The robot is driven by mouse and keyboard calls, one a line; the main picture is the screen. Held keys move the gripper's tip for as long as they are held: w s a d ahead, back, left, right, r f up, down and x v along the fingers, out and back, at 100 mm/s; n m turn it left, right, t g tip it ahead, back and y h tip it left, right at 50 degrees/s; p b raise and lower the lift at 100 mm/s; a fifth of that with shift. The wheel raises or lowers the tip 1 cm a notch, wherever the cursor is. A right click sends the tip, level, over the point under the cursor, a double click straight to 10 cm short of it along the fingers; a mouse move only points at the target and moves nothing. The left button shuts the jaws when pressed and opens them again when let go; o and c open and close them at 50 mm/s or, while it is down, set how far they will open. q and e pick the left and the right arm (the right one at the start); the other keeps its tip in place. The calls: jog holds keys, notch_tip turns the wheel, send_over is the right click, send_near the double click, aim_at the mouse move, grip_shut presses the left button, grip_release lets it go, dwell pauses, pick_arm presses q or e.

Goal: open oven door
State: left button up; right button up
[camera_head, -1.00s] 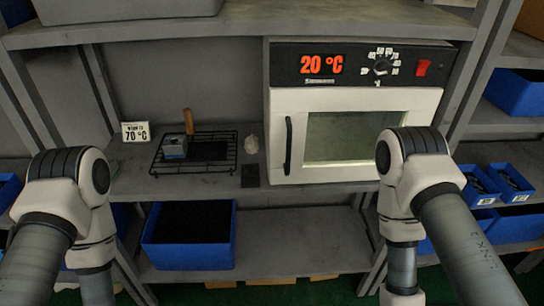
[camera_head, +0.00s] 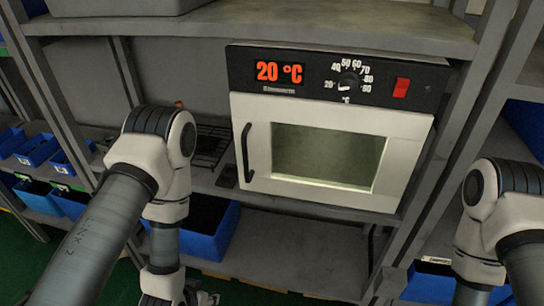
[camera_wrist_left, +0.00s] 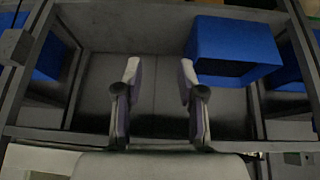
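The white oven (camera_head: 415,150) stands on the shelf with its door shut. Its door has a window (camera_head: 326,155) and a dark vertical handle (camera_head: 247,153) on the left edge. The panel above reads 20 °C. My left gripper (camera_head: 180,298) is at the bottom of the head view, below and left of the handle, clear of the oven. In the left wrist view its two fingers (camera_wrist_left: 160,100) are spread apart with nothing between them. My right arm is at the right edge of the head view, and its gripper is out of the frame.
A blue bin (camera_head: 212,240) sits on the lower shelf below the oven; a blue bin also shows in the left wrist view (camera_wrist_left: 232,45). A wire rack (camera_head: 210,145) lies left of the oven, partly hidden by my left arm. The lower shelf right of the bin is clear.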

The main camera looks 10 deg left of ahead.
pick_arm(q)
jog(key=w+d+r+t+h, duration=0.1)
jog(key=w+d+r+t, duration=0.1)
jog(key=w+r+t, duration=0.6)
jog(key=m+t+h+p, duration=0.2)
jog(key=t, duration=0.2)
send_near(244, 159)
jog(key=w, duration=0.5)
jog(key=w+d+p, duration=0.1)
jog(key=w, duration=0.1)
jog(key=w+d, duration=0.1)
jog(key=w, duration=0.1)
jog(key=shift+w+r+p, duration=0.1)
jog(key=shift+w+p, duration=0.15)
jog(key=shift+p, duration=0.05)
jog(key=shift+w, duration=0.45)
grip_shut()
